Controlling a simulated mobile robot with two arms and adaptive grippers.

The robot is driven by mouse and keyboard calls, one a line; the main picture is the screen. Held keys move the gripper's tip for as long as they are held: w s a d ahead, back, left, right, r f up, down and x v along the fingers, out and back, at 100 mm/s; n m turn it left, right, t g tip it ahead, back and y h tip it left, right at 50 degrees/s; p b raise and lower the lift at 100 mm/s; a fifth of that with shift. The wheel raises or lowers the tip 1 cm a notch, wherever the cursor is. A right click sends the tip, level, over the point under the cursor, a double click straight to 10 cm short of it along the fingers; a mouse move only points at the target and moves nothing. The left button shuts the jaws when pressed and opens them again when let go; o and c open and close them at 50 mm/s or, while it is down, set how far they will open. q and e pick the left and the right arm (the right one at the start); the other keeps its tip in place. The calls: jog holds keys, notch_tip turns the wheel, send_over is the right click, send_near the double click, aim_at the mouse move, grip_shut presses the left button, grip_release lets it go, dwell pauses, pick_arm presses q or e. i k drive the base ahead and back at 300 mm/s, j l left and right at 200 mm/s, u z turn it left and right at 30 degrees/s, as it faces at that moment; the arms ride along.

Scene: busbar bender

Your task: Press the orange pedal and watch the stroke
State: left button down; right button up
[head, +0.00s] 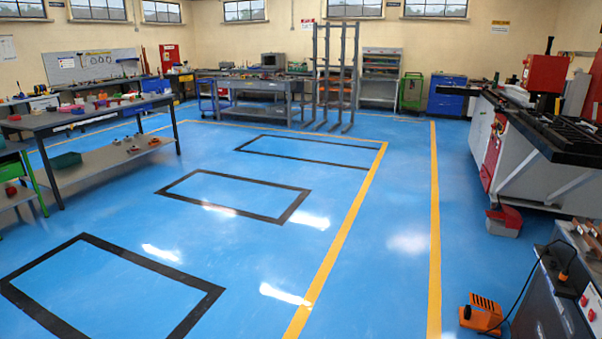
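The orange pedal (481,314) sits on the blue floor at the lower right, just right of the yellow floor line. A black cable runs from it up to a grey machine cabinet (553,300) at the right edge. The cabinet has red buttons on its side and is cut off by the frame, so its working parts are only partly seen. Neither of my grippers shows in the head view.
A large grey machine with a black bed (562,132) stands at the right, with a red-and-grey box (504,219) on the floor by it. A long workbench (93,115) stands at the left. The floor between the yellow lines (434,230) is clear.

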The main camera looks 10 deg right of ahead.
aim_at(488, 305)
jog(key=i+z, duration=0.4)
jog(key=i, duration=0.15)
jog(key=i+z, duration=0.4)
jog(key=i, duration=0.2)
jog(key=i+z, duration=0.3)
jog(key=i, duration=0.25)
jog(key=i+j+z, duration=0.15)
jog(key=i+z, duration=0.15)
jog(key=i, duration=0.2)
jog(key=i+j+z, duration=0.3)
jog(key=i, duration=0.2)
jog(key=i+j+z, duration=0.45)
jog(key=i+j, duration=0.15)
jog(key=i+j+z, duration=0.15)
jog(key=j, duration=0.3)
jog(key=i, duration=0.1)
